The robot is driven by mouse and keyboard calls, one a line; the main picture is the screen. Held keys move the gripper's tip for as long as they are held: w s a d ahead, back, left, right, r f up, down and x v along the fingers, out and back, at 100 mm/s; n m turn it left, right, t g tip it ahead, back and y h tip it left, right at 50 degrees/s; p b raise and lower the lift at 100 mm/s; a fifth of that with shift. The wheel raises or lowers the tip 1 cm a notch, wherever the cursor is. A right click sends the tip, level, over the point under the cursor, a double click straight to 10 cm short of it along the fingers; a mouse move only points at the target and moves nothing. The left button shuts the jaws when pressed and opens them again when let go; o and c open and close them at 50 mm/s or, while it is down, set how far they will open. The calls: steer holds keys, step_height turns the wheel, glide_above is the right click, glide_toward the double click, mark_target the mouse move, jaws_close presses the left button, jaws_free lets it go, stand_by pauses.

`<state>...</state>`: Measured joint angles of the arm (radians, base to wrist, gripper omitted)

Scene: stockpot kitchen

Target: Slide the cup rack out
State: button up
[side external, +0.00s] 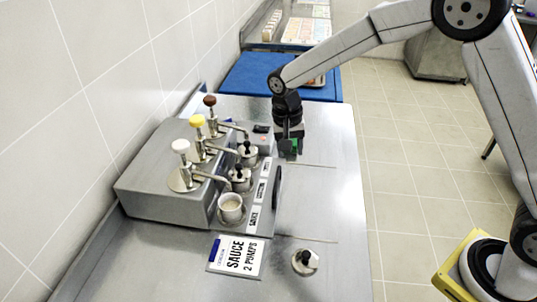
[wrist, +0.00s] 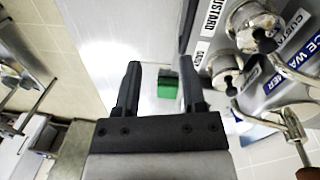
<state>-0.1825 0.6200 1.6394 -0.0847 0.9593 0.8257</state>
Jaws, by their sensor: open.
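The cup rack (side external: 263,205) is a low steel strip with labels on its front, at the foot of the steel sauce pump station (side external: 150,187). It holds a white open cup (side external: 231,208) and two pots with black-knobbed lids (side external: 239,179). A dark curved bar, perhaps its handle, stands along its front (side external: 277,185). My gripper (side external: 290,152) points down beyond the rack's far end. In the wrist view my gripper (wrist: 162,75) is open, with a green block (wrist: 168,87) seen between the fingers; contact cannot be told. Labels and lidded pots (wrist: 226,73) lie right of the fingers.
Pumps with white, yellow and brown knobs (side external: 197,121) rise over the rack. A loose black-knobbed lid (side external: 305,262) and a sauce sign (side external: 236,256) lie on the near counter. Bare counter (side external: 320,205) lies in front of the rack. A blue board (side external: 248,77) is behind.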

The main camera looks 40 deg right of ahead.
mark_target(277, 177)
steer(key=shift+w+a+f+m+g+h, duration=0.15)
steer(key=shift+w+a+f+m, duration=0.15)
steer(key=shift+w+a, duration=0.3)
steer(key=shift+w+a+f+m+g+h, duration=0.1)
steer(key=shift+w+a+f+m, duration=0.05)
steer(key=shift+w+a+m, duration=0.4)
steer(key=shift+w+a+f+m+g+h, duration=0.15)
steer(key=shift+w+a+f+m, duration=0.2)
steer(key=shift+w, duration=0.4)
steer(key=shift+x, duration=3.75)
steer(key=shift+a, duration=0.1)
jaws_close()
